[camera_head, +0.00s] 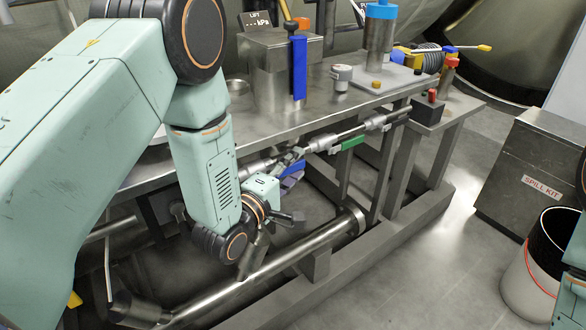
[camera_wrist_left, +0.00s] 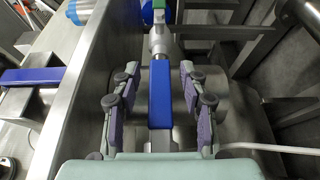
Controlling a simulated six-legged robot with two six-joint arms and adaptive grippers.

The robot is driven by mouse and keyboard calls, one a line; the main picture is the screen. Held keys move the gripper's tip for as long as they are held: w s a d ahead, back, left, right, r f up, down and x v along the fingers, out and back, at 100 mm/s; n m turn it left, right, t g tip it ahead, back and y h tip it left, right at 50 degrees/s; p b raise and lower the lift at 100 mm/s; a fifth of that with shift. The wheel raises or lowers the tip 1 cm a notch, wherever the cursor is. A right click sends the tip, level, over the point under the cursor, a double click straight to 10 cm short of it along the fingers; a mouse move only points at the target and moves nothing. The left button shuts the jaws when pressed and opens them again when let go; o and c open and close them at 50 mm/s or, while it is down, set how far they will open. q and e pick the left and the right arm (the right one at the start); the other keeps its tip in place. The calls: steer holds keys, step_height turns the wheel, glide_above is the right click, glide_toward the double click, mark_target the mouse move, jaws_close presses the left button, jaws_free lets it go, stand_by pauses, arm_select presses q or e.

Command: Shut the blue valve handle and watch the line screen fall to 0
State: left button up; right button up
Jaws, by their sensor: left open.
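A blue valve handle (camera_wrist_left: 160,95) lies between the open fingers of my left gripper (camera_wrist_left: 159,82) in the left wrist view, with a gap on each side. In the head view the blue handle (camera_head: 291,172) shows partly at the metal pipe under the bench edge, beside my left gripper (camera_head: 288,183). A small dark screen (camera_head: 257,21) reading "LIFT" and "--- kPa" stands on the metal box. Another dark screen (camera_head: 361,9) is cut off at the top, and its text is unreadable. My right gripper is out of view.
Another blue handle (camera_head: 299,68) stands upright by the metal box (camera_head: 270,75). A green handle (camera_head: 352,142) sits farther along the pipe. Bench legs and a lower pipe (camera_head: 290,260) surround the left gripper. A spill kit box (camera_head: 540,170) and a white bucket (camera_head: 530,283) stand right.

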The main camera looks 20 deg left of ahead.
arm_select(q)
jaws_close()
stand_by(0.3)
stand_by(0.4)
